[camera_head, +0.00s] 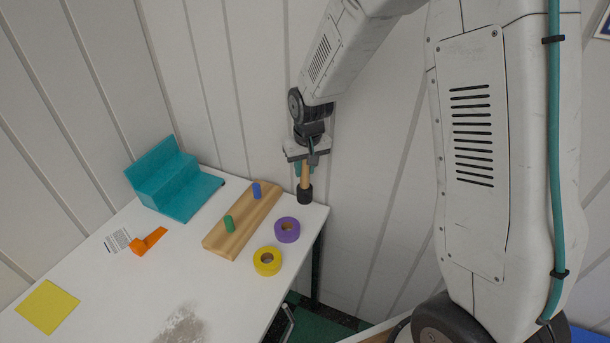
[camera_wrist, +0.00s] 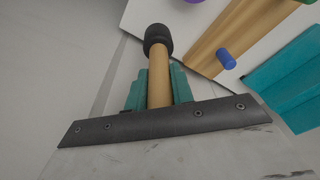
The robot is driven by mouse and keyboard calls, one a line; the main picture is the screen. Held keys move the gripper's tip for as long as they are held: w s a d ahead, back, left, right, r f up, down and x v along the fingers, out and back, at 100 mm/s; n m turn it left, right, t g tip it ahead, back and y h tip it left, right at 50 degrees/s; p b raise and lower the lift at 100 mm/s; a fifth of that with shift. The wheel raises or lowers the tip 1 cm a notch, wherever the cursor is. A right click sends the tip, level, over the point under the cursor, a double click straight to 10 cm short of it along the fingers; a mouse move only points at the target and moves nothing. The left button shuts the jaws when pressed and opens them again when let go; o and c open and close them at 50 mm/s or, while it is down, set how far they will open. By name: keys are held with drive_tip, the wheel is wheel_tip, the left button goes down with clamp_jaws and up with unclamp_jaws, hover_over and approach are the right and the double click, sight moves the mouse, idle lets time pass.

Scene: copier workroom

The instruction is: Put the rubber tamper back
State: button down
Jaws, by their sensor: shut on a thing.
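The rubber tamper has a black head (camera_head: 305,195) and a light wooden handle. My gripper (camera_head: 305,165) is shut on the handle, with the tamper upright and head down at the far right corner of the table. In the wrist view the handle (camera_wrist: 159,85) lies between the teal fingers of my gripper (camera_wrist: 158,88), and the black head points away. I cannot tell whether the head touches the table. A wooden block (camera_head: 236,232) with a green peg (camera_head: 229,222) and a blue peg (camera_head: 257,190) lies just left of the tamper; the block also shows in the wrist view (camera_wrist: 213,50).
A purple tape roll (camera_head: 287,230) and a yellow one (camera_head: 267,261) lie in front of the tamper. A teal stepped stand (camera_head: 172,180), an orange piece (camera_head: 147,242) and a yellow square (camera_head: 47,307) are farther left. The wall is close behind the table (camera_head: 110,290).

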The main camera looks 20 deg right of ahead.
sight(304, 175)
drive_tip(key=shift+w, duration=0.4)
drive_tip(key=shift+f, duration=1.9)
drive_tip(key=c, duration=1.2)
unclamp_jaws()
